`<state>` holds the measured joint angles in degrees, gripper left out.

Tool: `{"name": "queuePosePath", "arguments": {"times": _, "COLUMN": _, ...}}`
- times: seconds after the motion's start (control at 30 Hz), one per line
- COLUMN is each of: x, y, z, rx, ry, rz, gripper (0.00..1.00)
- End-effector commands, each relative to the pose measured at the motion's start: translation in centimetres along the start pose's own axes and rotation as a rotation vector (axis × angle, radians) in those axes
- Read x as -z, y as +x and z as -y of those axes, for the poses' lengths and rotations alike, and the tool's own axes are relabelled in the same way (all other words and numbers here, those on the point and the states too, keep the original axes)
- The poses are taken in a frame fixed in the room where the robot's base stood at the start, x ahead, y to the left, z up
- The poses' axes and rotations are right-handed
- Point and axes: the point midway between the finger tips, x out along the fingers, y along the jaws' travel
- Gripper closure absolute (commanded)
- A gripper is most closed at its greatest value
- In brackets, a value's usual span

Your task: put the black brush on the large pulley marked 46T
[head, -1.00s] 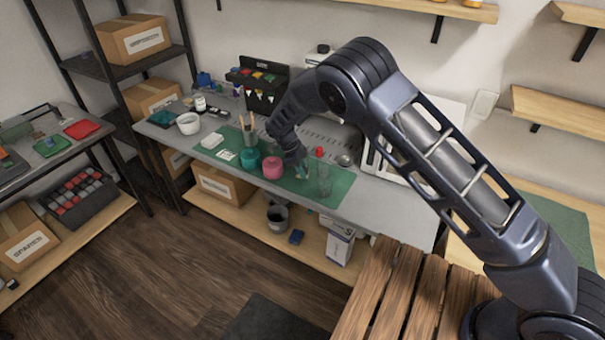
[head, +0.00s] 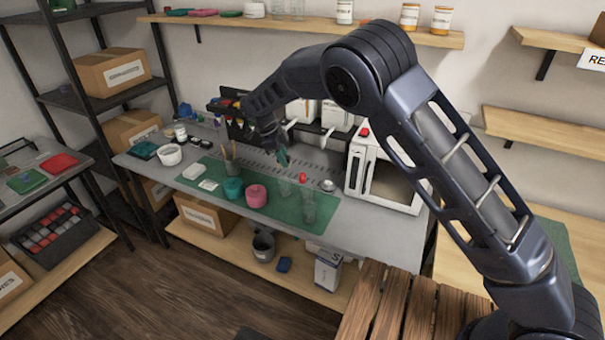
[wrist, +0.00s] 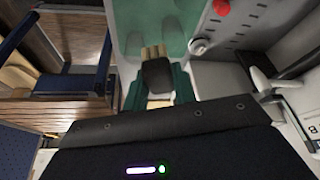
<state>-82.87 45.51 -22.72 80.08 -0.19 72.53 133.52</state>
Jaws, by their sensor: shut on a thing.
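My gripper (wrist: 156,88) is shut on the black brush (wrist: 156,74), which sits between its green fingers in the wrist view. Tan bristles show at the brush's far end. In the head view my gripper (head: 284,158) is above the back part of the green mat (head: 215,168) on the grey bench, and the brush is too small to make out there. I cannot make out a pulley marked 46T in either view.
A white oven-like box (head: 390,184) stands to the right. A wall shelf (head: 300,29) runs above.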

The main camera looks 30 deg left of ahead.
Motion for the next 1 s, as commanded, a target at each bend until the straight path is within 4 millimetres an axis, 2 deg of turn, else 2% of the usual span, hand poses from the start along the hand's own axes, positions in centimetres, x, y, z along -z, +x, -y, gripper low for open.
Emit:
{"name": "queuePosePath", "arguments": {"times": 0.4, "x": -4.6, "y": 4.7, "z": 4.8, "rx": -0.101, "ry": 0.249, "rz": 0.001, "gripper": 1.00}}
{"name": "queuePosePath", "arguments": {"times": 0.63, "x": -5.8, "y": 6.3, "z": 6.0, "rx": -0.136, "ry": 0.326, "rz": 0.000, "gripper": 1.00}}
{"name": "queuePosePath", "arguments": {"times": 0.77, "x": -5.0, "y": 6.8, "z": 6.4, "rx": -0.142, "ry": 0.339, "rz": 0.000, "gripper": 1.00}}
{"name": "queuePosePath", "arguments": {"times": 1.0, "x": -0.5, "y": 8.7, "z": 7.5, "rx": -0.142, "ry": 0.340, "rz": -0.002, "gripper": 1.00}}
